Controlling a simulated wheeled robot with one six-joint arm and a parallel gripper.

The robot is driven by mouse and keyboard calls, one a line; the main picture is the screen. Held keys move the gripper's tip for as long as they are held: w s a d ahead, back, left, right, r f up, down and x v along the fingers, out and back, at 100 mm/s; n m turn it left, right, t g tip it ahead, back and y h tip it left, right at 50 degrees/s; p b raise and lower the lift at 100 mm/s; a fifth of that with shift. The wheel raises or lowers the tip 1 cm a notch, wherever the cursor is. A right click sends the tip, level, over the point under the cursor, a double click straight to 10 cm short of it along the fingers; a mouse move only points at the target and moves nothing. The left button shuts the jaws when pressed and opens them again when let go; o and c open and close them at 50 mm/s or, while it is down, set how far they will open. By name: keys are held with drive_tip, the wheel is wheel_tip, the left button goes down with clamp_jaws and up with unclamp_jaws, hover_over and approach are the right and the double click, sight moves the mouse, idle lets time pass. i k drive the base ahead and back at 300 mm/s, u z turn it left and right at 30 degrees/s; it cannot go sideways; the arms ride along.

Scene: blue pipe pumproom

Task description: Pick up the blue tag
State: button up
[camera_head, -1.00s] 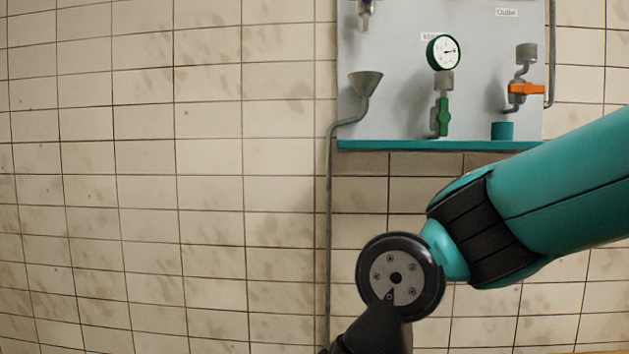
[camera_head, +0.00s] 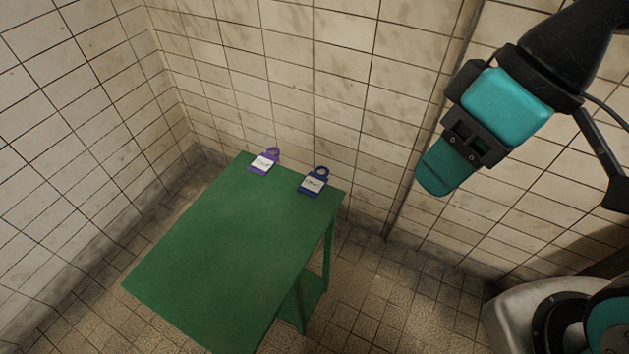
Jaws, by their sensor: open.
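The blue tag (camera_head: 312,183) lies flat on the green table (camera_head: 215,245) near its far right corner. It has a dark blue body, a white label with dark writing and a ring-shaped top. My gripper (camera_head: 445,165) is at the upper right, well apart from the blue tag and to its right. It points down and to the left. It is open, though the gap between its fingers is hard to make out from this side. I see nothing held in it.
A purple tag (camera_head: 264,162) with a white label lies left of the blue tag, near the table's far edge. Tiled walls (camera_head: 300,85) meet in a corner behind and left of the table. The rest of the tabletop is bare. Tiled floor shows around it.

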sight(314, 182)
drive_tip(key=k, duration=0.6)
drive_tip(key=u, duration=0.75)
drive_tip(key=i, duration=0.9)
drive_tip(key=z, duration=0.05)
